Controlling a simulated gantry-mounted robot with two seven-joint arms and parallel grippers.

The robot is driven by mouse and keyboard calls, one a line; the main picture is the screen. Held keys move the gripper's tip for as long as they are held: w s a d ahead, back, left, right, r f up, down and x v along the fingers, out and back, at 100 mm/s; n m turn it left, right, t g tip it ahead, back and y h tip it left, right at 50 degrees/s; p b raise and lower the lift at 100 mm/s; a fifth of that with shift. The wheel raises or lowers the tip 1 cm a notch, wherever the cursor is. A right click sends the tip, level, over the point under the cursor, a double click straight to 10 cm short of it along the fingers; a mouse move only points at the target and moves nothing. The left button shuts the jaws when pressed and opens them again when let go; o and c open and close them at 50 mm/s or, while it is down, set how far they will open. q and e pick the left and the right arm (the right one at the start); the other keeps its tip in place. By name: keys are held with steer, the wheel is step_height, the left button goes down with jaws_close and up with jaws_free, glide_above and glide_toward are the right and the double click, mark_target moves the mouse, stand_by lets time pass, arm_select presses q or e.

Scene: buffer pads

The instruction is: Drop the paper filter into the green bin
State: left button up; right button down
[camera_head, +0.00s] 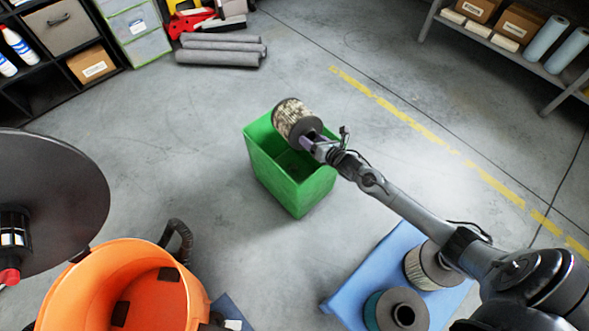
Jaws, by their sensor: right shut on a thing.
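The green bin (277,176) stands on the concrete floor near the middle of the view, its top open. The paper filter (291,112), a cylinder with a beige, speckled pleated side and dark end cap, is over the bin's back part. My right gripper (306,142) is shut on the filter at its dark end. The arm reaches in from the lower right across the bin's right rim. The filter hides part of the bin's back rim, and I cannot tell how far above the rim it is. My left gripper does not show.
An orange bucket (118,262) stands at the lower left, below a dark round disc (58,190). A blue platform (349,292) at the lower right bears a pale pleated filter (421,268) and a teal filter (383,312). Grey rolls (215,57) lie behind. Floor around the bin is clear.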

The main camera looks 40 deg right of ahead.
steer(key=shift+f, duration=0.25)
steer(key=shift+c, duration=0.5)
jaws_free()
steer(key=shift+f, duration=0.1)
steer(key=shift+s, duration=0.1)
steer(key=p+v, duration=0.5)
steer(key=v, duration=0.5)
steer(key=shift+s+r+p, duration=0.2)
steer(key=shift+s+p, duration=0.1)
steer(key=shift+p, duration=0.1)
